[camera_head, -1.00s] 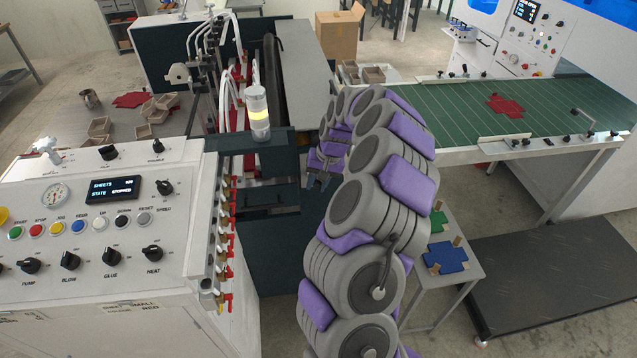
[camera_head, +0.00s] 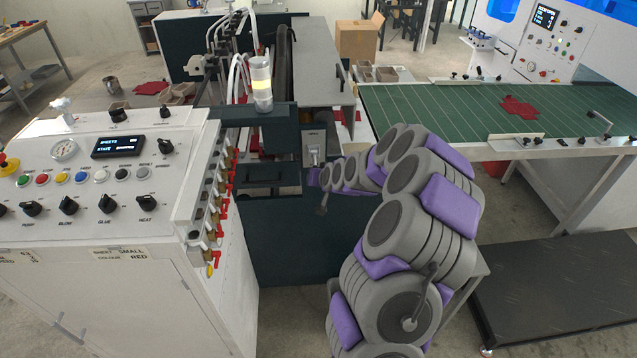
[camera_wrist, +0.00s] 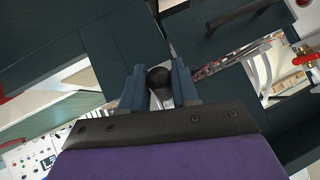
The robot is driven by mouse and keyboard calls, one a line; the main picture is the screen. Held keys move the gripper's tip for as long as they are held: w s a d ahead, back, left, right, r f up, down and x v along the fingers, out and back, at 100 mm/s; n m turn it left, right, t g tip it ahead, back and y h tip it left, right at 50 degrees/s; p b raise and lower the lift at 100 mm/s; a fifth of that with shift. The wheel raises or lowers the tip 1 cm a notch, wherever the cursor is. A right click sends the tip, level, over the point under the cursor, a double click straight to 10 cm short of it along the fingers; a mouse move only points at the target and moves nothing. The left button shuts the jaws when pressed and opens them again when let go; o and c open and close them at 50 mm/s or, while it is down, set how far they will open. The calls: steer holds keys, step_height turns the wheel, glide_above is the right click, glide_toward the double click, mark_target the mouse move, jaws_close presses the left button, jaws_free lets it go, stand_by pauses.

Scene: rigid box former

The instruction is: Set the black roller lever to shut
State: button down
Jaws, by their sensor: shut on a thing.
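The black roller lever shows in the wrist view as a round black knob (camera_wrist: 159,79) between the two blue-grey fingers. My gripper (camera_wrist: 158,86) is shut on this knob, with one finger on each side of it. In the head view my purple and grey arm reaches left to the dark front of the machine. My gripper's end there is small and partly hidden, and I cannot make out the knob. A grey labelled plate (camera_head: 314,147) stands just above it.
A white control panel (camera_head: 92,178) with knobs and buttons stands on the left, with red-handled valves (camera_head: 214,215) along its right edge. A signal lamp (camera_head: 261,84) rises behind. A green-topped table (camera_head: 430,110) is at right. A dark platform (camera_head: 570,285) lies on the floor.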

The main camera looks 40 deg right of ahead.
steer(key=f+t+b, duration=0.1)
steer(key=b, duration=0.1)
steer(key=f+t+h+b, duration=0.1)
steer(key=f+b, duration=0.1)
steer(key=shift+w+d+t, duration=0.1)
steer(key=shift+w+t, duration=0.1)
steer(key=shift+t, duration=0.1)
steer(key=shift+n, duration=0.3)
steer(key=c, duration=1.3)
jaws_free()
steer(key=o, duration=0.3)
steer(key=shift+w+d, duration=0.15)
steer(key=shift+w, duration=0.1)
steer(key=shift+o, duration=0.4)
steer(key=shift+s+r, duration=0.1)
steer(key=shift+r, duration=0.05)
